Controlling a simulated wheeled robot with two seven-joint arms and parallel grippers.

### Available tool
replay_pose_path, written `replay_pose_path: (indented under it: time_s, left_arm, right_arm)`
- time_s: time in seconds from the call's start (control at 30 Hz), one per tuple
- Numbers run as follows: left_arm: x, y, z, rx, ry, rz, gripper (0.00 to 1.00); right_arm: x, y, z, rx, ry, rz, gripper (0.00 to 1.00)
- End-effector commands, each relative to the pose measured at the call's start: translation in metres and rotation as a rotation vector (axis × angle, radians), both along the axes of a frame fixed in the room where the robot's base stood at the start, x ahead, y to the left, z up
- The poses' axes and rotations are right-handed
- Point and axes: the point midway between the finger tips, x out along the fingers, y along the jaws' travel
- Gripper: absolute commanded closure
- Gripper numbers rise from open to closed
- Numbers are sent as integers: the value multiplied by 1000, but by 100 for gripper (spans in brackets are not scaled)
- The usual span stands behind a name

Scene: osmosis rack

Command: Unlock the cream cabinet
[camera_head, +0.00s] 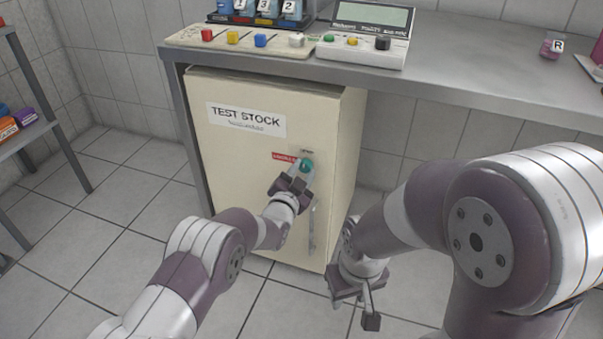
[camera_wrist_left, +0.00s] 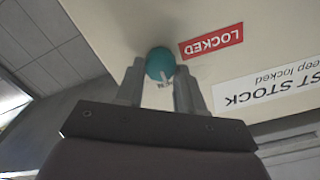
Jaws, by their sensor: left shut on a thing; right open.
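The cream cabinet (camera_head: 240,160) stands under the steel bench, its door shut and labelled "TEST STOCK". A red "LOCKED" label (camera_wrist_left: 211,41) is on the door; it is partly covered in the head view. A round teal knob (camera_head: 306,166) sits beside that label; it also shows in the left wrist view (camera_wrist_left: 160,63). My left gripper (camera_head: 297,177) is at the door, shut on the teal knob, with a finger on either side of it in the left wrist view. A vertical metal handle (camera_head: 312,228) is below. My right gripper (camera_head: 356,296) is open and empty, to the right of the cabinet, over the floor.
The steel bench (camera_head: 470,70) overhangs the cabinet. On it are a board with coloured buttons (camera_head: 240,38) and a console with a screen (camera_head: 365,35). A shelf (camera_head: 30,130) with small boxes stands at the left. The tiled floor (camera_head: 110,225) before the cabinet is clear.

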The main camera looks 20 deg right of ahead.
Motion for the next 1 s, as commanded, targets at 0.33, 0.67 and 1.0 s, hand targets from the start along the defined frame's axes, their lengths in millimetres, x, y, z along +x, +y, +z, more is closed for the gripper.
replay_pose_path:
  time_s: [0.33,0.67,1.0]
  left_arm:
    - [0,0,-1,45,-29,0,93]
    - [0,0,-1,46,-29,0,93]
    - [0,0,0,43,-29,0,37]
  right_arm:
    - [0,0,0,0,0,0,57]
    - [0,0,0,0,0,0,57]
    - [0,0,0,0,0,0,57]
